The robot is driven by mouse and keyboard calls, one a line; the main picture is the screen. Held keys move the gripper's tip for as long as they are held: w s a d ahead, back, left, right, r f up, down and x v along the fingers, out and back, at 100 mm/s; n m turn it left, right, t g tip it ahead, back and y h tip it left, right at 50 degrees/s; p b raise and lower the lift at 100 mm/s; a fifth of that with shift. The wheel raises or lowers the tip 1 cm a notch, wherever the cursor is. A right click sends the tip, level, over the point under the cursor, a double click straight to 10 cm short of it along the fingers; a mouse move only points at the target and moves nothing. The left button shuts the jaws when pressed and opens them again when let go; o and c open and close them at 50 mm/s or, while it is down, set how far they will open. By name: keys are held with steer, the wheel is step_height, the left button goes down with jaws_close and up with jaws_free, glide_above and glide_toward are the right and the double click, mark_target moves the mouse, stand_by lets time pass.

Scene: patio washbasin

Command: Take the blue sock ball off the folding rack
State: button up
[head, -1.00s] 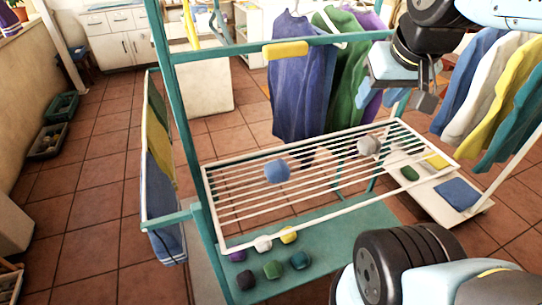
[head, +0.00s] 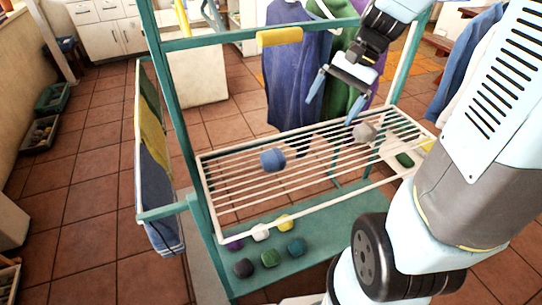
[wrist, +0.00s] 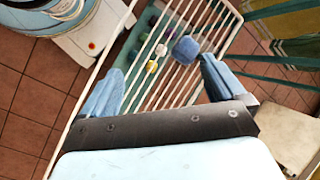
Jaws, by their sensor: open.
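The blue sock ball (head: 273,159) rests on the white wire shelf (head: 222,232) of the teal folding rack (head: 164,90), left of the shelf's middle. It also shows in the wrist view (wrist: 186,49), beyond my fingertips and nearer the right finger. My gripper (head: 331,103) is open and empty, above the shelf and to the right of the blue ball. In the wrist view my gripper (wrist: 156,80) has its two blue fingers wide apart over the wires. A grey sock ball (head: 364,133) lies on the same shelf, to the right, close to one finger.
Several sock balls, including a yellow one (head: 284,222) and a dark green one (head: 270,258), lie on the teal lower board (head: 322,248). A yellow grip (head: 279,37) sits on the rack's upper bar. A blue garment (head: 287,80) hangs behind the shelf.

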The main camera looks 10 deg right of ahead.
steer(key=w+a+f+m+g+y, duration=0.1)
steer(key=w+f+m+g+y, duration=0.1)
steer(key=w+f+m+y, duration=0.5)
steer(key=m, duration=0.2)
glide_toward(262, 165)
steer(key=shift+s+a+f+y, duration=0.25)
steer(key=shift+a+f+y, duration=0.1)
steer(key=shift+a+y, duration=0.05)
steer(key=shift+x, duration=2.55)
steer(key=shift+s, duration=0.1)
steer(key=shift+d, duration=0.1)
steer(key=c, duration=1)
